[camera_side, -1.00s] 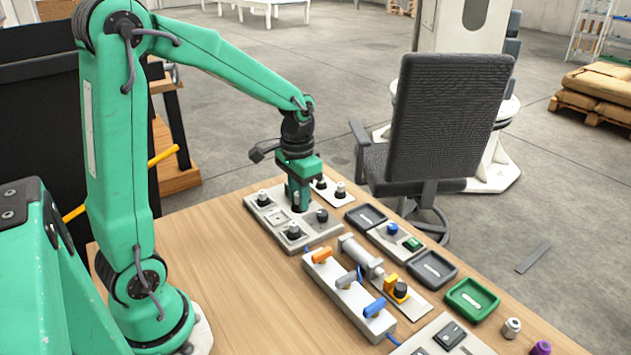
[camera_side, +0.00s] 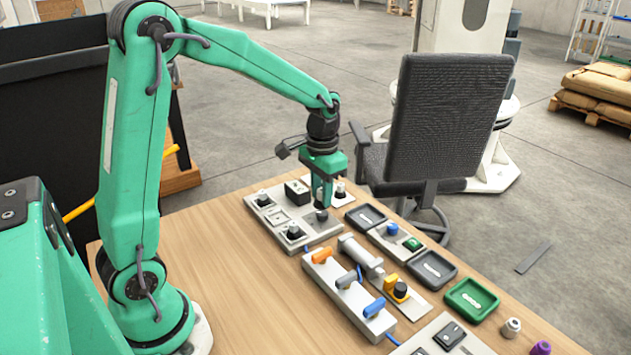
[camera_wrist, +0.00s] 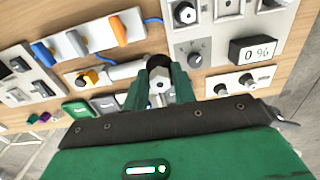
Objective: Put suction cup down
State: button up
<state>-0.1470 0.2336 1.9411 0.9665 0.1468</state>
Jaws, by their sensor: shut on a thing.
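My gripper (camera_side: 321,200) is shut on the suction cup, low over the right part of the grey control panel (camera_side: 318,238). In the wrist view the suction cup (camera_wrist: 159,84) shows as a pale faceted piece with a dark round end between the green fingers (camera_wrist: 160,92). In the side view the fingers mostly hide it. I cannot tell whether it touches anything below. A dark grey tray (camera_side: 350,214) lies to the right of my gripper, with another grey tray (camera_side: 415,266) and a green tray (camera_side: 455,301) nearer the camera.
A small black-and-white display (camera_side: 297,192) and several knobs stand on the control panel. A block with orange, grey and blue levers (camera_side: 350,297) stands nearer the camera. A grey-white piece (camera_side: 511,328) and a purple piece (camera_side: 541,347) stand at the right. The left tabletop is clear.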

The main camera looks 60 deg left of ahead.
jog(key=w+d+f, duration=0.1)
jog(key=w+d, duration=0.8)
jog(key=w, duration=0.3)
jog(key=w+a+f, duration=0.1)
jog(key=a+f, duration=0.1)
jog(key=a, duration=0.1)
jog(key=w+a+f, duration=0.1)
jog(key=a+f, duration=0.2)
jog(key=a, duration=0.1)
jog(key=w+a+f, duration=0.2)
jog(key=a, duration=0.1)
jog(key=shift+a+f, duration=0.2)
jog(key=shift+a, duration=0.15)
jog(key=shift+f, duration=2)
jog(key=shift+f, duration=0.1)
jog(key=o, duration=0.7)
